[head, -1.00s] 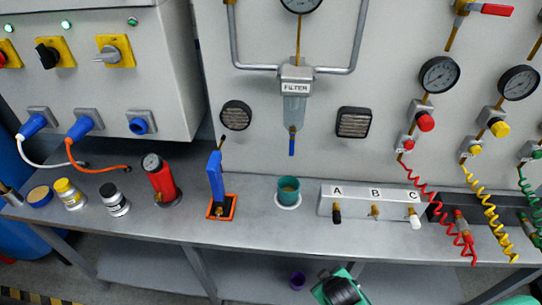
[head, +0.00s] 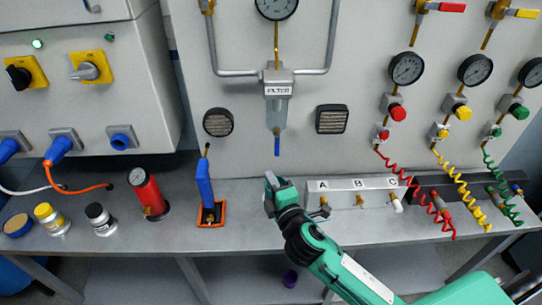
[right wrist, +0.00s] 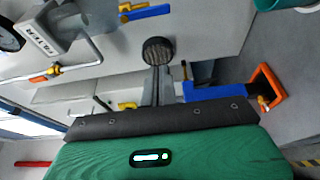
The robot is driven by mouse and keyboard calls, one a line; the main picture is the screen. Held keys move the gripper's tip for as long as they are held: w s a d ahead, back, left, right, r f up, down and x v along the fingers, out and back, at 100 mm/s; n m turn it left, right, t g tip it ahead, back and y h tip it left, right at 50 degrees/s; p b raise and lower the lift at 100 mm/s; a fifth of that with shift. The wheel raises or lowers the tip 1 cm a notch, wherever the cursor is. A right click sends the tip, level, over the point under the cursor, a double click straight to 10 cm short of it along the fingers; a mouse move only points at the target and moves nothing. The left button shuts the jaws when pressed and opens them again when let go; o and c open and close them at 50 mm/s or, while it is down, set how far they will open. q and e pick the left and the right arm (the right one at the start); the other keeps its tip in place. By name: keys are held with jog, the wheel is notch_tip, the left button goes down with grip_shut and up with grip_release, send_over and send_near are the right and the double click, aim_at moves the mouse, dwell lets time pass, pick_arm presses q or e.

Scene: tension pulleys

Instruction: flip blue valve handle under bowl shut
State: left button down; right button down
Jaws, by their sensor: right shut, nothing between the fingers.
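The blue valve handle (head: 277,145) hangs straight down below the clear bowl (head: 278,112) of the unit labelled FILTER. In the right wrist view the blue handle (right wrist: 148,13) lies sideways near the top edge, beside the bowl (right wrist: 97,17). My right gripper (head: 270,182) is below the handle and apart from it, above the bench. Its fingers (right wrist: 158,85) are together with nothing between them. My left gripper is not in view.
A blue-handled tool (head: 204,185) stands in an orange-rimmed base left of my gripper. The block marked A, B, C (head: 340,188) is just right of it. A teal cup (right wrist: 290,3) shows at the wrist view's top edge. Round and square grilles flank the bowl.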

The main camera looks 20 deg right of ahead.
aim_at(277, 146)
jog(key=w+p, duration=0.4)
jog(key=w, duration=0.6)
jog(key=d, duration=0.1)
jog(key=s+d+p, duration=0.1)
jog(key=d, duration=0.1)
jog(key=shift+s+d, duration=0.1)
jog(key=shift+d, duration=0.05)
